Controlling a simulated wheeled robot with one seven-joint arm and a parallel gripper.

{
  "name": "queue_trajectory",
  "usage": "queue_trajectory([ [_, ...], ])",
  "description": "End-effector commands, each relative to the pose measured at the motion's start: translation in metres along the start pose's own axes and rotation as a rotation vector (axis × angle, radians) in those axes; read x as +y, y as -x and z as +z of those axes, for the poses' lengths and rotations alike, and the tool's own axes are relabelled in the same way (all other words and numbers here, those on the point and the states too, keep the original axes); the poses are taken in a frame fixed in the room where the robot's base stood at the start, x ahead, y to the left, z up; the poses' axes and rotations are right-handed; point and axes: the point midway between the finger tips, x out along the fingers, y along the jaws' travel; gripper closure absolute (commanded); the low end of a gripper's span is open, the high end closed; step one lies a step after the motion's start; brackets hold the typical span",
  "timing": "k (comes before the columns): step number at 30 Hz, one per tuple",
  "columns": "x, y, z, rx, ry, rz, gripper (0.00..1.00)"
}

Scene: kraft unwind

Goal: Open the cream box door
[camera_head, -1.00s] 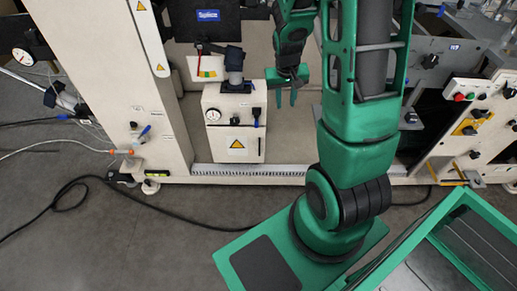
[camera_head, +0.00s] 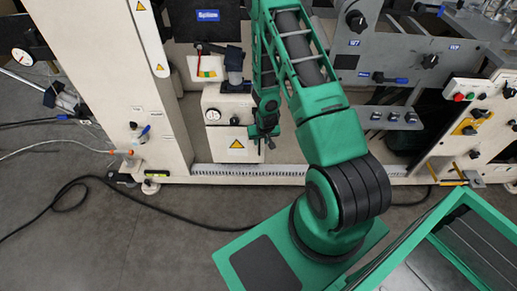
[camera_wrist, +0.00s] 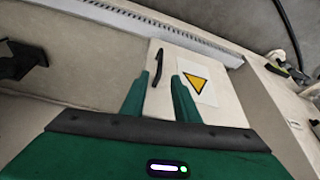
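The cream box (camera_head: 213,101) stands against the machine frame in the head view. Its front door (camera_head: 222,150) looks shut and carries a yellow warning triangle. In the wrist view, the door (camera_wrist: 212,62) fills the area ahead of my gripper. The black door handle (camera_wrist: 158,68) shows there between and just beyond the green fingertips, with its lower end near the left finger; I cannot tell whether they touch. My gripper (camera_wrist: 160,78) is open, with a gap between its fingers. In the head view, my gripper (camera_head: 264,146) is at the door's right edge and the arm hides the handle.
A round gauge (camera_head: 213,115) is on the box front, and a black-topped fitting (camera_head: 234,62) rises above it. A cream upright (camera_head: 160,100) stands to the left. A white ribbed rail (camera_head: 215,170) runs below the box. A black cable (camera_head: 130,197) lies on the floor.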

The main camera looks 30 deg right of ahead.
Motion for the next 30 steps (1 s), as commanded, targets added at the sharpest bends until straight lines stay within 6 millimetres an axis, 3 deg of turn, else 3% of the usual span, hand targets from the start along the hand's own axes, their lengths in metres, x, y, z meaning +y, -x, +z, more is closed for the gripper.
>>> queue_trajectory([
  [5,0.000,-0.018,0.000,0.000,-0.001,0.000,0.72],
  [18,0.000,-0.088,0.000,0.000,-0.001,0.000,0.72],
  [24,0.000,-0.103,-0.001,0.001,0.000,0.000,0.72],
  [30,0.000,-0.106,-0.001,0.001,0.000,0.000,0.72],
])
